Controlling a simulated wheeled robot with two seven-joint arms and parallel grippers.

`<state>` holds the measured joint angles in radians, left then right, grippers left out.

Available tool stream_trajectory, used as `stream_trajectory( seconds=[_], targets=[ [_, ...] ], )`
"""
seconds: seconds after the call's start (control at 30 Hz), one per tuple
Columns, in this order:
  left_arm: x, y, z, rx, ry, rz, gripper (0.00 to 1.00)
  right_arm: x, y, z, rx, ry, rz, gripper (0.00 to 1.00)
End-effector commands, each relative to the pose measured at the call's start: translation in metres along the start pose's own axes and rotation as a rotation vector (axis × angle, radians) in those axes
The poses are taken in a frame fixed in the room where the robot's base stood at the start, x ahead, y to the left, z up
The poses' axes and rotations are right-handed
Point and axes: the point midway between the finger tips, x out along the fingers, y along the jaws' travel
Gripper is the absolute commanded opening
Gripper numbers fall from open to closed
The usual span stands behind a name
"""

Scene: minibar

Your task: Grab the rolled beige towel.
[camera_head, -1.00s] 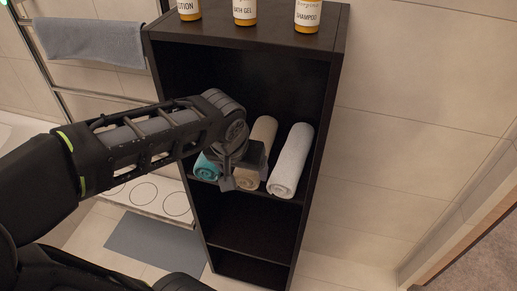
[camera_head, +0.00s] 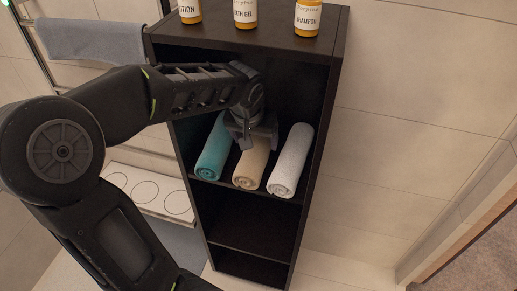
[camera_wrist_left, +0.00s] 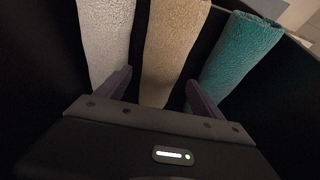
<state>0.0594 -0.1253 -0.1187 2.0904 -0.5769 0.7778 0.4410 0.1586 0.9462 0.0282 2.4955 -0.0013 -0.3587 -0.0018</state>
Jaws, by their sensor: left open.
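The rolled beige towel (camera_head: 251,167) lies on the shelf of the dark cabinet between two other rolled towels. It also shows in the left wrist view (camera_wrist_left: 172,50). My left gripper (camera_head: 257,143) is inside the shelf opening, at the beige towel and covering part of its length. In the left wrist view, the open fingers (camera_wrist_left: 155,92) are apart, one on each side of the beige towel. Whether they touch it I cannot tell. My right gripper is not in view.
A teal rolled towel (camera_head: 213,150) lies left of the beige one and a white rolled towel (camera_head: 291,160) lies right of it, both close by. The dark cabinet (camera_head: 322,110) has side walls and a top with several bottles (camera_head: 308,17). The lower shelf (camera_head: 250,236) is empty.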

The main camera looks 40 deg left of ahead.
Motion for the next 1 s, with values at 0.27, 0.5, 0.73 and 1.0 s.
stream_trajectory(
  seconds=[0.27, 0.5, 0.73, 1.0],
  targets=[
    [0.038, -0.001, -0.003, 0.000, -0.003, -0.002, 0.78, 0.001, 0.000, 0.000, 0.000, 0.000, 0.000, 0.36],
    [0.052, 0.000, -0.004, 0.000, 0.000, 0.000, 0.78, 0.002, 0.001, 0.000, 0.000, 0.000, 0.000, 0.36],
    [0.051, 0.000, -0.004, 0.000, 0.000, 0.000, 0.78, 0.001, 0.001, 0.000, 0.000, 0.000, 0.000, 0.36],
    [0.051, 0.000, -0.004, 0.000, 0.000, 0.000, 0.78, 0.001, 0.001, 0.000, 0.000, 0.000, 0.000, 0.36]
  ],
)
